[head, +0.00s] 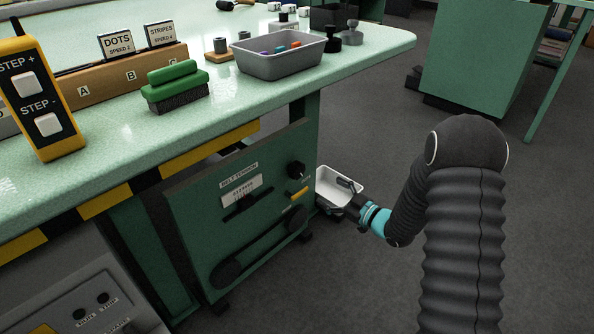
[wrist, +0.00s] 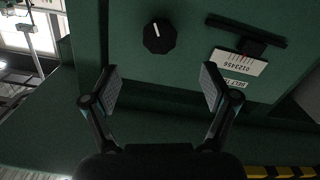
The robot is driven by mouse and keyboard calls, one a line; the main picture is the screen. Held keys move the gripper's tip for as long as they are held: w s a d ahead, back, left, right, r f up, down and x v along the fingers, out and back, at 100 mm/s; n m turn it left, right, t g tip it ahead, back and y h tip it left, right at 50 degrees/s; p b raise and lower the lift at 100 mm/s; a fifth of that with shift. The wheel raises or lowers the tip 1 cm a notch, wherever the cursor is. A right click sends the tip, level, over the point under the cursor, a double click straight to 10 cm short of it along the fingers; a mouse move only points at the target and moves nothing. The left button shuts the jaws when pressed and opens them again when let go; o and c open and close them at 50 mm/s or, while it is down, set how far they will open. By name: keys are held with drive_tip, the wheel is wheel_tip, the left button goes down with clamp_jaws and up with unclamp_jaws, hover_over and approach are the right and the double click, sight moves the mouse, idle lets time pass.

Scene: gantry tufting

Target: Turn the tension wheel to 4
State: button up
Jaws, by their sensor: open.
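The tension wheel, a black faceted knob (head: 295,170), sits on the green belt tension panel (head: 190,240) under the table. In the wrist view the knob (wrist: 159,36) shows upside down with a small white mark on its face. The white scale plate (head: 241,190) is left of it in the head view; its digits 0 to 6 show inverted on the plate (wrist: 240,63) in the wrist view. My gripper (wrist: 161,85) is open and empty, its fingers apart below the knob in that picture, not touching it. In the head view my gripper (head: 346,203) is right of the panel.
A belt on two pulleys (head: 228,271) runs below the scale on the panel. A white bin (head: 336,187) stands behind my gripper. The green table (head: 120,130) overhangs the panel, with a grey tray (head: 277,62) and a green brush (head: 176,84) on top. Floor at right is free.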

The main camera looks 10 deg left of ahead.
sight(299, 171)
drive_tip(key=x, duration=0.4)
drive_tip(key=r+x, duration=0.1)
drive_tip(key=x, duration=0.8)
drive_tip(key=shift+w+a+r, duration=0.15)
drive_tip(key=shift+a+r, duration=0.05)
drive_tip(key=shift+a, duration=0.2)
drive_tip(key=c, duration=1.2)
